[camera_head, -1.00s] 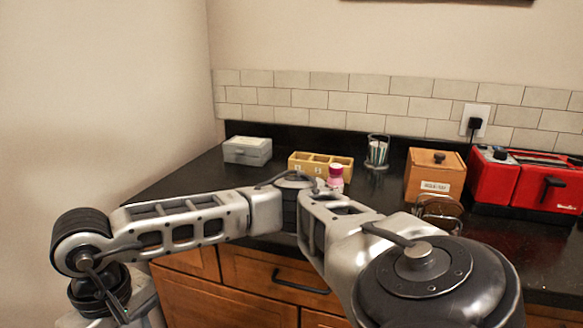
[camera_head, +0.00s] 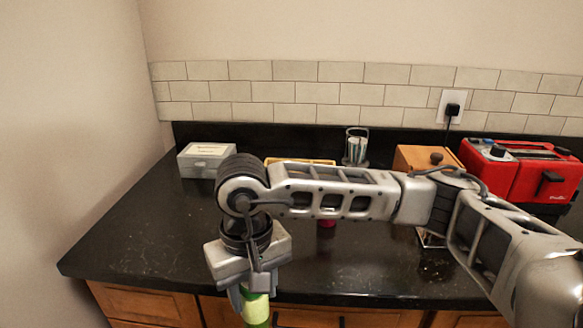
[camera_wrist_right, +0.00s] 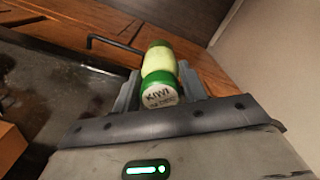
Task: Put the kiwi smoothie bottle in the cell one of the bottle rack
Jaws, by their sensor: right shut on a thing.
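The kiwi smoothie bottle (camera_head: 257,314), pale green with green bands, is held in my right gripper (camera_head: 252,298) in front of the counter's front edge, low in the head view. In the right wrist view its green cap with a white top reading KIWI (camera_wrist_right: 159,94) sits between the two fingers of my right gripper (camera_wrist_right: 160,88). The gripper is shut on it. The yellow bottle rack (camera_head: 300,160) stands at the back of the counter. My right arm hides most of it, so its cells do not show now. My left gripper is not in view.
A grey box (camera_head: 205,158) stands at the back left. A glass holder (camera_head: 355,147), a wooden box (camera_head: 425,158) and a red toaster (camera_head: 520,170) stand further right. The left counter is clear.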

